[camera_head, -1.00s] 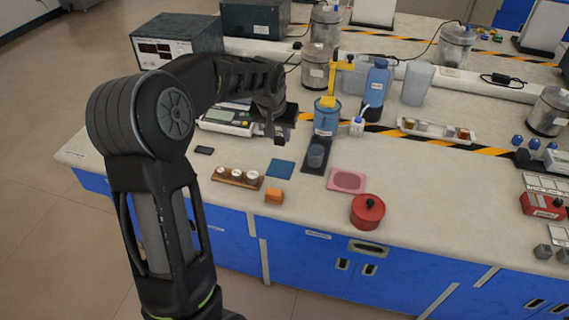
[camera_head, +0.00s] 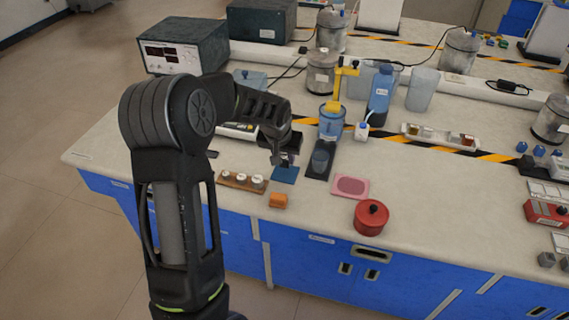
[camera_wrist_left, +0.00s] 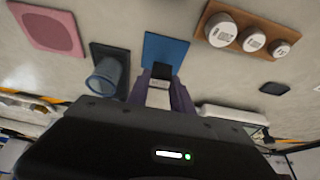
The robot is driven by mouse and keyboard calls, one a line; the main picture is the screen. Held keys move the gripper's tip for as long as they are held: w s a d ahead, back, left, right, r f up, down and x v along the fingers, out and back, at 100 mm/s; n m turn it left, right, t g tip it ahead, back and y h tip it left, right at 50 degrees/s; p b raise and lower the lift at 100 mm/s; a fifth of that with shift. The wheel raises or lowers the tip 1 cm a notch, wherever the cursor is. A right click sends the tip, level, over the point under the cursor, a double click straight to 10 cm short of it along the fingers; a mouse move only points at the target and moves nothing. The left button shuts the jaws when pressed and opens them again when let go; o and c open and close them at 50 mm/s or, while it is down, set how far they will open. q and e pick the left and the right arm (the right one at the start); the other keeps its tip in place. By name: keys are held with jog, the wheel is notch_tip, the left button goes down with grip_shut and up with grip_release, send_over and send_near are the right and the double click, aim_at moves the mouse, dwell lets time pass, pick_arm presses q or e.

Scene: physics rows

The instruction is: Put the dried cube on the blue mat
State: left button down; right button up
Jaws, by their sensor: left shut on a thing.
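The blue mat (camera_head: 286,175) lies flat on the bench, and it also shows in the left wrist view (camera_wrist_left: 165,48). My left gripper (camera_head: 284,161) is over the mat's far part, pointing down. It is shut on a small dark cube (camera_wrist_left: 161,71), which I take to be the dried cube. In the left wrist view the cube sits between the fingertips, in front of the mat. I cannot tell whether the cube touches the mat. My right gripper is in neither view.
A wooden holder with white-topped jars (camera_head: 242,181) and an orange block (camera_head: 278,201) are close by. A dark tray with a blue cup (camera_head: 320,160) stands right of the mat. A pink mat (camera_head: 350,186) and a red pot (camera_head: 371,217) lie farther right.

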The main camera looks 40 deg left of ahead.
aim_at(284, 162)
pick_arm(q)
jog(key=shift+f, duration=1.55)
jog(key=shift+f, duration=0.2)
jog(key=c, duration=1.1)
grip_release()
jog(key=shift+r, duration=0.1)
jog(key=shift+r+p, duration=0.2)
jog(key=shift+p, duration=0.1)
jog(key=b+v, duration=0.1)
jog(key=v, duration=1)
jog(key=shift+s+d+r, duration=0.15)
jog(key=shift+r, duration=0.2)
